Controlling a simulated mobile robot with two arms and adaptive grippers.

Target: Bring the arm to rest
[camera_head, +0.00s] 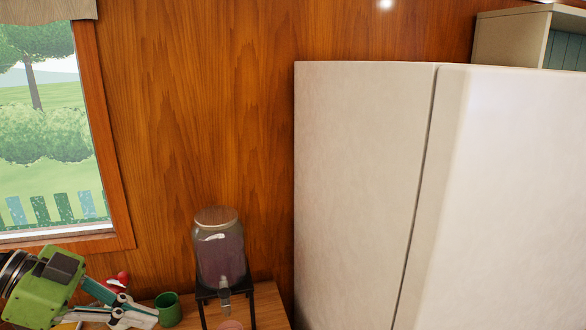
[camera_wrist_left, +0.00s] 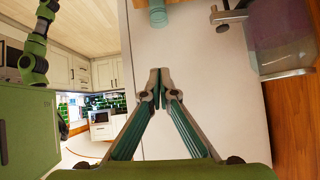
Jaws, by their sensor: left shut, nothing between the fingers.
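My left gripper (camera_head: 140,316) is at the lower left of the head view, beside a green mug. In the left wrist view its two fingers (camera_wrist_left: 160,80) meet at the tips with nothing between them. In the head view it overlaps part of the table behind it. My right gripper shows in neither view.
The green mug (camera_head: 168,309) stands on the wooden table (camera_head: 268,297), left of a glass drink dispenser (camera_head: 219,252) on a black stand. A small red thing (camera_head: 119,280) is behind my left gripper. A large white cabinet (camera_head: 365,180) fills the right. A window (camera_head: 45,130) is at left.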

